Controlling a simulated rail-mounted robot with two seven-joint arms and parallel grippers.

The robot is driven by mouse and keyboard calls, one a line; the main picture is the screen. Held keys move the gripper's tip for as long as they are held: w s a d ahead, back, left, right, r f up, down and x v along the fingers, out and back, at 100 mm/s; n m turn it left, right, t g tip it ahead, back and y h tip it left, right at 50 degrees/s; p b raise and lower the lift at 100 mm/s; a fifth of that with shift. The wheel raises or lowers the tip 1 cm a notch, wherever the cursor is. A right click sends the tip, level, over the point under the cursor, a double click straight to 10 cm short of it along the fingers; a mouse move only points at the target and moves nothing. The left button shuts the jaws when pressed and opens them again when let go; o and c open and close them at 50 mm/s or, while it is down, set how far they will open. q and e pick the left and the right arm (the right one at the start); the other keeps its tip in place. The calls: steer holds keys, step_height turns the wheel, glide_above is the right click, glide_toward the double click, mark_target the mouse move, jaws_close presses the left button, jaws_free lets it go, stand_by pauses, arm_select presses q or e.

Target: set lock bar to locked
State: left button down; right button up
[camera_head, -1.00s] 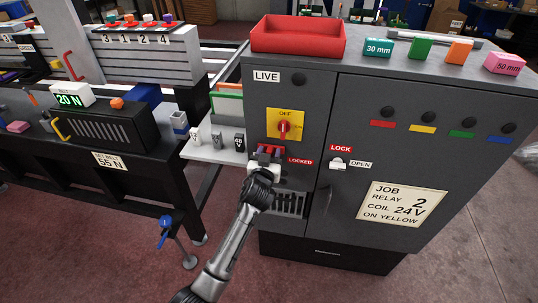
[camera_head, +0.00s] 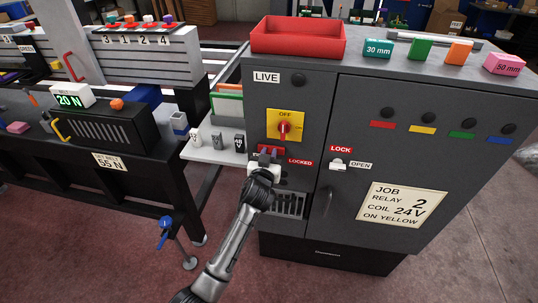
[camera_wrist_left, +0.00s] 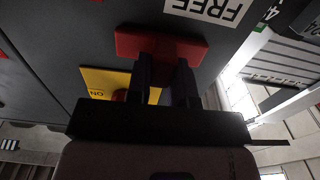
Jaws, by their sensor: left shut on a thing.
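The red lock bar (camera_head: 262,151) sits on the grey cabinet front, below the yellow switch plate, with the red LOCKED label (camera_head: 300,161) to its right. It also shows in the left wrist view (camera_wrist_left: 125,43), lying across the picture beside the FREE label (camera_wrist_left: 205,8). My left gripper (camera_head: 267,157) is at the bar and shut on it; in the wrist view its dark fingers (camera_wrist_left: 163,75) reach onto the bar and hide part of it. The exact position of the bar is hard to read behind the fingers. My right gripper is not in view.
The red rotary switch (camera_head: 284,127) on its yellow plate is just above the gripper. A white latch (camera_head: 338,164) between LOCK and OPEN labels is to the right. A vent grille (camera_head: 291,204) lies below. Small cups (camera_head: 216,140) stand on a shelf to the left.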

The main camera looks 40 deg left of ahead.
arm_select(q)
steer(key=shift+d, duration=0.1)
steer(key=w+d+b, duration=0.1)
steer(key=d, duration=0.1)
steer(key=w+d, duration=0.1)
steer(key=d, duration=0.1)
steer(key=shift+w+d+f+b, duration=0.1)
steer(key=shift+w+d+b, duration=0.1)
steer(key=shift+b, duration=0.15)
steer(key=shift+w+d, duration=0.15)
steer(key=shift+d, duration=0.1)
steer(key=c, duration=1)
jaws_free()
steer(key=shift+a, duration=0.1)
steer(key=p+v, duration=0.1)
steer(key=v, duration=0.6)
steer(key=shift+s, duration=0.25)
